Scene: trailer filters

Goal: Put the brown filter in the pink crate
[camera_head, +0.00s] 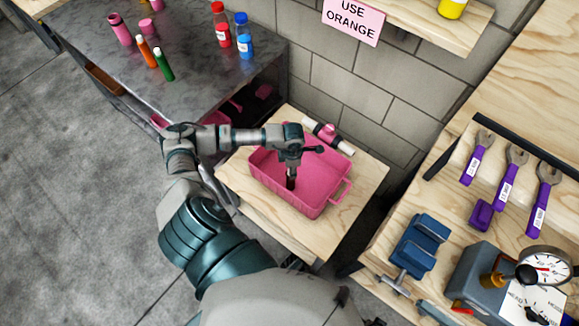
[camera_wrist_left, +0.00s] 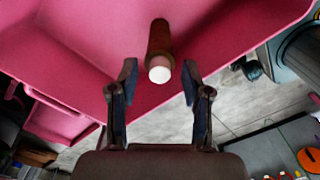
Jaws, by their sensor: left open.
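The pink crate (camera_head: 318,206) stands on a light wooden table. My left gripper (camera_head: 291,184) points down into the crate opening. In the left wrist view its two fingers (camera_wrist_left: 158,85) are spread apart. The brown filter (camera_wrist_left: 160,40), a brown cylinder with a white end (camera_wrist_left: 159,74), lies between and beyond the fingertips, with a gap on each side, against the pink of the crate (camera_wrist_left: 80,30). I cannot tell whether it touches the crate floor. In the head view the gripper mostly hides it. My right gripper is not in view.
A pink and white cylinder (camera_head: 328,134) lies on the wooden table (camera_head: 365,170) behind the crate. A grey table (camera_head: 190,75) at upper left holds several bottles. A workbench at right holds purple-handled wrenches (camera_head: 507,178), a blue vise (camera_head: 418,245) and a gauge (camera_head: 545,267).

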